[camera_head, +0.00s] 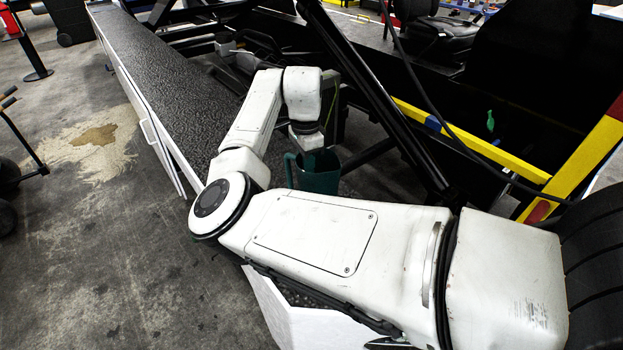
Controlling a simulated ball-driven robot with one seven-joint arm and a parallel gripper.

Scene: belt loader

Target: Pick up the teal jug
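The teal jug (316,178) is near the middle of the view, upright, with its handle on the left side. Its lower part is hidden behind my white arm. My gripper (309,148) points down right over the jug's rim. The fingers are dark and small against the jug, and I cannot make out whether they touch it or how far apart they are.
A long dark textured belt (180,88) with a white side runs from the upper left toward the jug. Black frame bars and a yellow rail (480,143) stand close on the right. Open concrete floor (110,240) lies to the left.

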